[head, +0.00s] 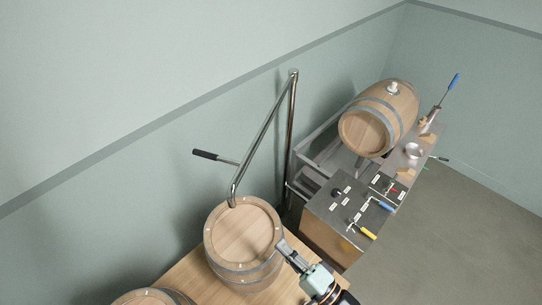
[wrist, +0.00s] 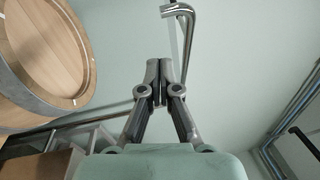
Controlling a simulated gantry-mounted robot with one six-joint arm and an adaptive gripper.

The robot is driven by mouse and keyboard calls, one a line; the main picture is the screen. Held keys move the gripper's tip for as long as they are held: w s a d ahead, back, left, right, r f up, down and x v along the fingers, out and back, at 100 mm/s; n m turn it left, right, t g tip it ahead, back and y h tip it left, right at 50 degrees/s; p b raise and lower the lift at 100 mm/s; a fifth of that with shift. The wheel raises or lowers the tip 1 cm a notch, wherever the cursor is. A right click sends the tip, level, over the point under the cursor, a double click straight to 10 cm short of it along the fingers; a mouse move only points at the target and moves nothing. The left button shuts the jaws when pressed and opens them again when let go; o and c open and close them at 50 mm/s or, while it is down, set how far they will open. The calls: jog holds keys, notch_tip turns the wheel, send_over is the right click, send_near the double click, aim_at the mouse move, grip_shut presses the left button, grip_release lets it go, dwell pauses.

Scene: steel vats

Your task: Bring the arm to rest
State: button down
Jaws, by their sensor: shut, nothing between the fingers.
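My gripper (head: 281,245) is at the lower middle of the head view, in front of the right side of an upright wooden barrel (head: 245,235). In the wrist view my gripper (wrist: 160,68) has its fingertips together with nothing between them. The barrel's round head (wrist: 45,45) fills the upper left of the wrist view. I cannot tell whether the gripper touches the barrel. My arm comes in from the bottom edge of the head view.
A bent steel pipe (head: 263,135) with a black-handled lever (head: 206,155) rises behind the barrel. A steel panel with valves (head: 340,210) stands to the right. Another barrel (head: 375,120) lies on a rack behind it. A wooden tabletop (head: 195,268) carries the upright barrel. Floor (head: 460,240) at right is clear.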

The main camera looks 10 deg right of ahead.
jog(key=w+a+r+n+g+h+p, duration=0.2)
jog(key=a+r+n+g+h+p, duration=0.25)
jog(key=a+r+n, duration=0.4)
notch_tip(320, 180, up, 11)
jog(key=s+d+n+t+h+p, duration=0.1)
jog(key=s+n+h+p, duration=0.1)
jog(key=h, duration=0.5)
jog(key=shift+s+d+n+p, duration=0.25)
jog(key=shift+s+n+p, duration=0.15)
jog(key=shift+n+p, duration=0.5)
jog(key=shift+t, duration=0.25)
